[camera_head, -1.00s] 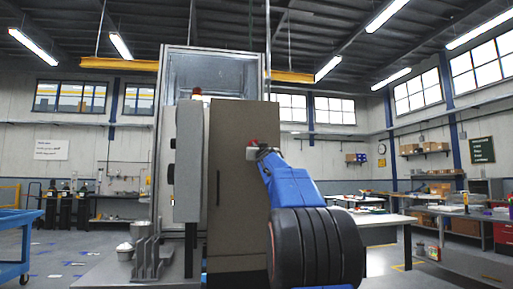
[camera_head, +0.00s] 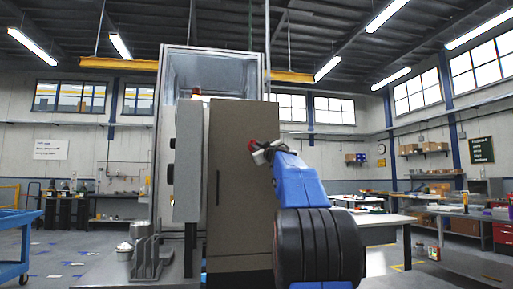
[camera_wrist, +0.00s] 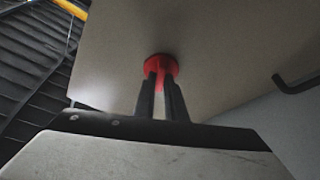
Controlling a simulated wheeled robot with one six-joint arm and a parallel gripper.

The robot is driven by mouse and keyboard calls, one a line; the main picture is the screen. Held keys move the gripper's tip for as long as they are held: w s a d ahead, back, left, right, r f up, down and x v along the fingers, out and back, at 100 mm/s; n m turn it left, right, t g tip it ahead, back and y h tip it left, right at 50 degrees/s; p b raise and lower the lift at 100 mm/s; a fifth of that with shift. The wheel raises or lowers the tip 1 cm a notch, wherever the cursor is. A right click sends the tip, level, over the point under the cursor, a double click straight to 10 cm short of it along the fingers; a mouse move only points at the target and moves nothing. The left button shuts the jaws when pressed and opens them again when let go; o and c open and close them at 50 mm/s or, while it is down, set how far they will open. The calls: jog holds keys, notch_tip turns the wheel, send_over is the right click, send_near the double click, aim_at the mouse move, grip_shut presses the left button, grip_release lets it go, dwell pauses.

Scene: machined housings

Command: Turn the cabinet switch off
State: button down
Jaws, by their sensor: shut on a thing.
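The red cabinet switch (camera_head: 251,145) sits high on the grey-brown cabinet door (camera_head: 240,200), near the door's right edge. My gripper (camera_head: 256,149) reaches it from the right. In the wrist view, the two dark fingers (camera_wrist: 160,88) are close together on the switch's red handle (camera_wrist: 161,67), one on each side. The gripper is shut on the switch. The fingers hide part of the handle, and I cannot read any position marks on it.
A dark door handle (camera_wrist: 294,84) sticks out at the right in the wrist view. A grey control box (camera_head: 188,160) stands left of the door. A white-topped table (camera_head: 385,220) is behind my arm at the right. A blue cart (camera_head: 15,245) is at the far left.

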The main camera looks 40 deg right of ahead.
jog(key=n+g+y, duration=0.1)
jog(key=n, duration=0.3)
jog(key=n+y, duration=0.2)
jog(key=n, duration=0.3)
jog(key=n+g+y, duration=0.1)
jog(key=n, duration=0.3)
jog(key=shift+d+r+n+g+y, duration=0.15)
jog(key=shift+r+n+g+y, duration=0.05)
jog(key=shift+n+g+y, duration=0.1)
jog(key=c, duration=1.8)
grip_release()
jog(key=shift+s, duration=0.15)
jog(key=s+a, duration=0.2)
jog(key=s, duration=1.5)
jog(key=shift+a, duration=0.4)
